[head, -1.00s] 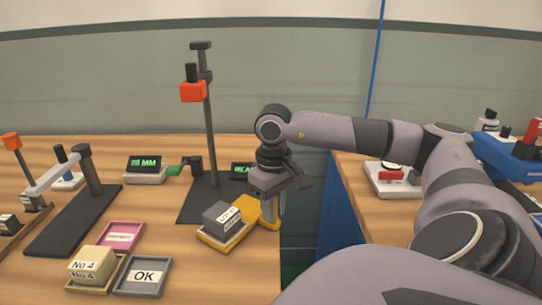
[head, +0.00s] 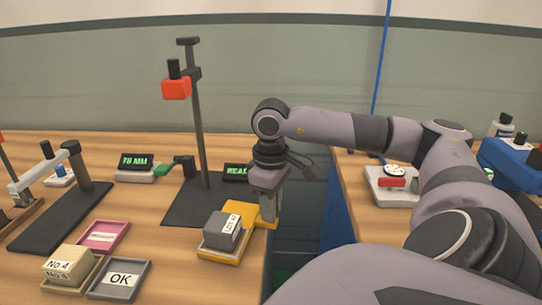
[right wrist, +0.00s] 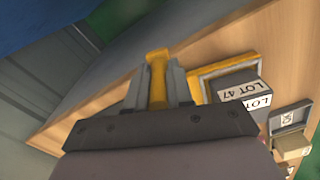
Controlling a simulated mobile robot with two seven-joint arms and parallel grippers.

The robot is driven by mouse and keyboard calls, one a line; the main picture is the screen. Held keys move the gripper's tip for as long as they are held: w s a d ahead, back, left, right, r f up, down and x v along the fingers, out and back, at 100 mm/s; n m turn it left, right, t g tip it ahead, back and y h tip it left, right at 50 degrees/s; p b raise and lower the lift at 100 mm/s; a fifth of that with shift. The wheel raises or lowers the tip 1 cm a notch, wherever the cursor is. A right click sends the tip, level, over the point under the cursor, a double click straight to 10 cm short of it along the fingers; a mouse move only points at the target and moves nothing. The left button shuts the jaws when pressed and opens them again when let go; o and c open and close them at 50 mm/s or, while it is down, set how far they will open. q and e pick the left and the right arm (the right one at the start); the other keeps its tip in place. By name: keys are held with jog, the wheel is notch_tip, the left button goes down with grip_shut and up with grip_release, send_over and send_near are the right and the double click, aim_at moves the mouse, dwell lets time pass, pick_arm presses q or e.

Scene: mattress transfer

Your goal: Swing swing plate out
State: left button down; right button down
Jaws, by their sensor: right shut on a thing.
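A yellow plate (head: 240,209) shows beside the black base of the tall stand, just behind the yellow tray (head: 211,253). I take it for the swing plate. My right gripper (head: 268,214) points down at its right end. In the right wrist view, my right gripper (right wrist: 157,72) is shut on a yellow tab (right wrist: 157,92) that stands between its fingers. How the tab joins the plate is hidden. A grey block labelled LOT 47 (head: 222,230) sits in the yellow tray; it also shows in the right wrist view (right wrist: 240,90). My left gripper is not in view.
The stand (head: 198,130) carries a red head (head: 176,89). Small displays (head: 136,161) stand near it. An OK tray (head: 119,278), a pink tray (head: 103,235) and No 4 blocks (head: 70,262) are at front left. A gap separates the tables on the right.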

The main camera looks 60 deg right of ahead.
jog(key=shift+d+r, duration=0.15)
dwell(0.4)
jog(key=c, duration=1)
grip_release()
notch_tip(320, 180, up, 7)
jog(key=shift+f+p, duration=0.2)
jog(key=shift+p, duration=0.45)
jog(key=shift+r, duration=0.2)
